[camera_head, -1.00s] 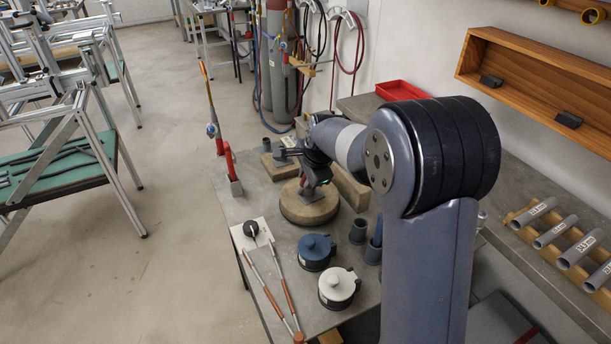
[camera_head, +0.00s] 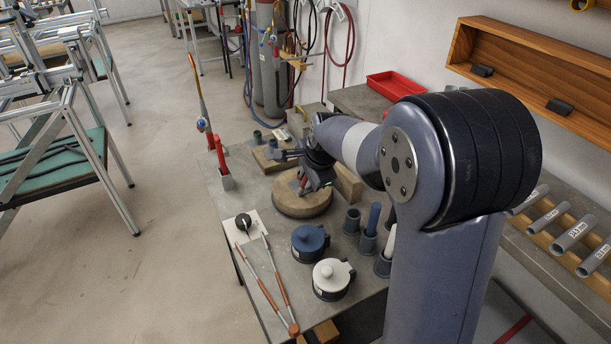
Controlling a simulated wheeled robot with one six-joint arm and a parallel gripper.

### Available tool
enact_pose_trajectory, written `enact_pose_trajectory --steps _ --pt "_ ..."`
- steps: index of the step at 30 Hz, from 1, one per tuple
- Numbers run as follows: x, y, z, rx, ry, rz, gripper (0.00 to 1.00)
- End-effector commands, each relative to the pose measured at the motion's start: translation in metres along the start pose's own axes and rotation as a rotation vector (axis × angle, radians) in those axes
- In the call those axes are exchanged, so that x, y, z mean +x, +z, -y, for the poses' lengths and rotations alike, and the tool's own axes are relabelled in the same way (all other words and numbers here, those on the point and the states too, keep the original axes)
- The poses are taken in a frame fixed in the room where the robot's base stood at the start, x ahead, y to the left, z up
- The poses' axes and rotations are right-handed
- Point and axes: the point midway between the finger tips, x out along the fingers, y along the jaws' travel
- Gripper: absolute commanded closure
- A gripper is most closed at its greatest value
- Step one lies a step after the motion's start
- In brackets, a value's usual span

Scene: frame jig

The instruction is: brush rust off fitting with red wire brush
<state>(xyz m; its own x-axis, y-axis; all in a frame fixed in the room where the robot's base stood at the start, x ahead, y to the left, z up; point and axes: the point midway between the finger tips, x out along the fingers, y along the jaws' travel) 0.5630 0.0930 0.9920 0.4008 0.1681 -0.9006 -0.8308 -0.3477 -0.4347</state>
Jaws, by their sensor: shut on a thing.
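My gripper (camera_head: 307,181) points down over a round wooden block (camera_head: 300,206) on the grey workbench.
A blue lidded pot (camera_head: 310,244) and a white lidded pot (camera_head: 331,277) stand in front. Grey cup holders (camera_head: 352,221) are to the right. A red clamp (camera_head: 221,160) stands at the bench's left edge.

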Motion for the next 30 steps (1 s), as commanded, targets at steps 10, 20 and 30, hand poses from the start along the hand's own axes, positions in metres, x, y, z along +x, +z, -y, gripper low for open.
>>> enact_pose_trajectory --steps 10,20,30 --pt "-0.006 0.0 0.003 0.0 -0.001 -0.001 1.0" --pt "-0.036 0.0 0.018 -0.001 -0.001 -0.001 1.0" --pt "-0.064 0.0 0.031 0.0 -0.001 -0.001 1.0"
